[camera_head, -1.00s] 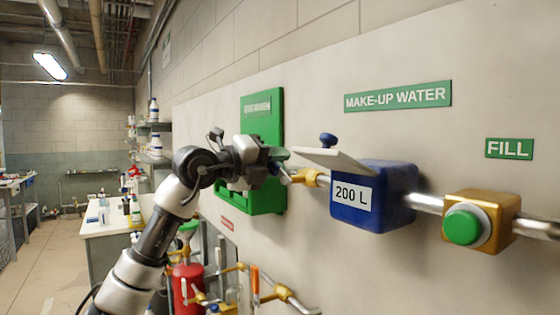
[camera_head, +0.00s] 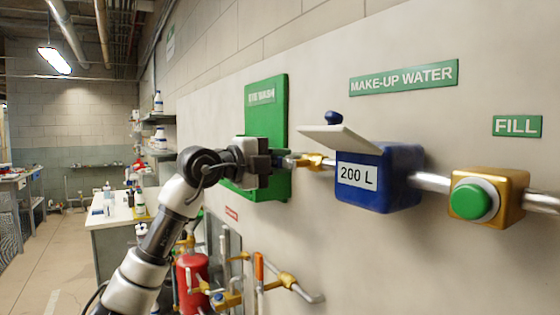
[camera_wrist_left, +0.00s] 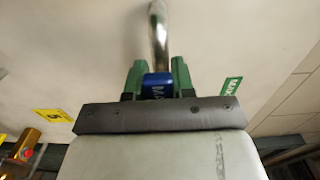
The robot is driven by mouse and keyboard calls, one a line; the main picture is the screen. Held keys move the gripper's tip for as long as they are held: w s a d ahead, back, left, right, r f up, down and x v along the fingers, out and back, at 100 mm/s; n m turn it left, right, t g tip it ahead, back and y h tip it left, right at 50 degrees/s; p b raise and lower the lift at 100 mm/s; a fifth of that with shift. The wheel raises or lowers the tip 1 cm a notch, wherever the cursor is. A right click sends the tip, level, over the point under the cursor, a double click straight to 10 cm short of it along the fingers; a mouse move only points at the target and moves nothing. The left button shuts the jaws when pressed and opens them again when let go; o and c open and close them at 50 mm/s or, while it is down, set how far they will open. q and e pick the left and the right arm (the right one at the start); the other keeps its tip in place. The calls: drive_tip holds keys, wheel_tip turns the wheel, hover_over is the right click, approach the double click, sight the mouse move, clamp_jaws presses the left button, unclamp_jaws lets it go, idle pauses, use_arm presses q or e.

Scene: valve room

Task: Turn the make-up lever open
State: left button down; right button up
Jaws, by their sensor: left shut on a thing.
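The make-up lever is at the left end of the silver pipe, by a brass valve body (camera_head: 314,161), below and left of the MAKE-UP WATER sign (camera_head: 404,77). My left gripper (camera_head: 280,160) is at this lever in the head view and covers most of it. A curved silver pipe (camera_wrist_left: 158,35) runs up beyond the grip. My right gripper is not in view.
A blue 200 L box (camera_head: 388,180) with a tilted pale flap (camera_head: 343,138) is just right of the valve. A gold box with a green button (camera_head: 472,200) is farther right. Brass pipework (camera_head: 288,281) lies below.

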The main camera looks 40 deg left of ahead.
use_arm(q)
drive_tip(key=c, duration=0.9)
unclamp_jaws()
drive_tip(key=shift+c, duration=0.2)
drive_tip(key=shift+s, duration=0.1)
drive_tip(key=shift+s+a+f, duration=0.1)
drive_tip(key=shift+s+a, duration=0.1)
drive_tip(key=b+v, duration=0.4)
drive_tip(key=v, duration=0.6)
